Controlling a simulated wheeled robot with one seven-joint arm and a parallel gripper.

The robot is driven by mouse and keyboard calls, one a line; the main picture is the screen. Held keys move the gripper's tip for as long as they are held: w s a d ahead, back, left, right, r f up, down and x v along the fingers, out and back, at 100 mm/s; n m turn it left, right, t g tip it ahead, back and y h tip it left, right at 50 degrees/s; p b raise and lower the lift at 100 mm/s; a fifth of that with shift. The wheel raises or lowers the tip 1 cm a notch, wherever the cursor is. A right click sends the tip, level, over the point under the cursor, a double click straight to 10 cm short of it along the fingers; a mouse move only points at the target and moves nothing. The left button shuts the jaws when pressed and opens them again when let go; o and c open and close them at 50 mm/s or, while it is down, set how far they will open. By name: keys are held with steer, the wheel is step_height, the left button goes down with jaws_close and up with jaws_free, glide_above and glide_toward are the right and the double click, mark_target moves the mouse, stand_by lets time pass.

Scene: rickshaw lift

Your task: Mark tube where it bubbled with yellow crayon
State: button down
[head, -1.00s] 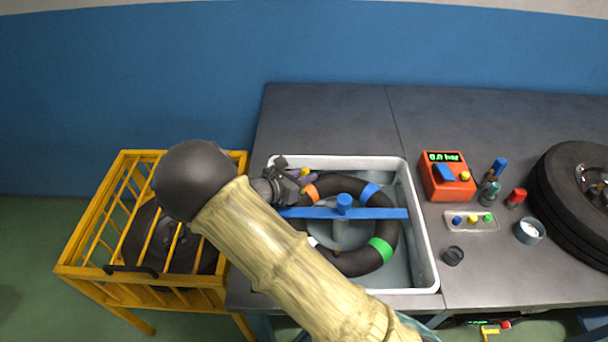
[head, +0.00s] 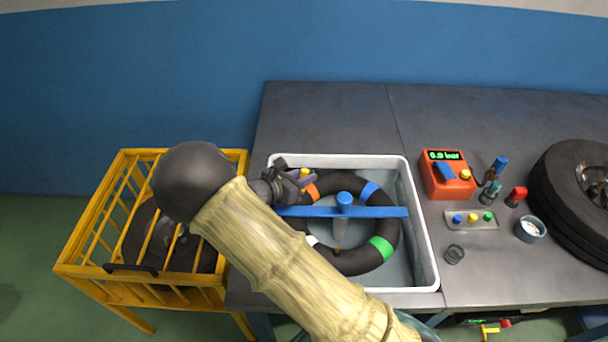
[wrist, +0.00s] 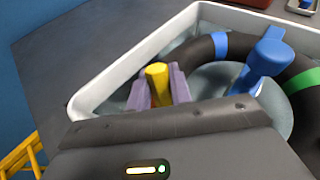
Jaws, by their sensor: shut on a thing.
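A black tube (head: 392,228) lies as a ring in the white-rimmed basin (head: 427,240). It carries orange, blue, green and white bands. In the wrist view the tube (wrist: 252,46) shows ahead of my gripper, with its blue and green bands. My gripper (head: 298,180) is above the basin's left side, near the orange band. It is shut on the yellow crayon (wrist: 157,78), which stands up between the purple fingers. The crayon (head: 304,172) also shows small in the head view. Its lower tip is hidden, so I cannot tell whether it touches the tube.
A blue bar (head: 384,212) with a knob (head: 345,200) crosses the basin over the tube. An orange gauge box (head: 447,176), a tray (head: 458,226) of coloured pieces and a wheel (head: 557,195) stand to the right. A yellow cage (head: 80,225) stands left.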

steer(key=shift+s+a, duration=0.2)
steer(key=shift+s, duration=0.15)
steer(key=shift+w, duration=0.1)
steer(key=shift+w+d+f, duration=0.1)
steer(key=shift+w+d, duration=0.5)
steer(key=shift+w, duration=0.25)
steer(key=shift+s+a, duration=0.1)
stand_by(0.4)
steer(key=shift+s+a+p, duration=0.5)
steer(key=shift+s, duration=0.35)
steer(key=shift+w, duration=0.1)
steer(key=shift+w+d, duration=0.6)
steer(key=shift+w, duration=0.2)
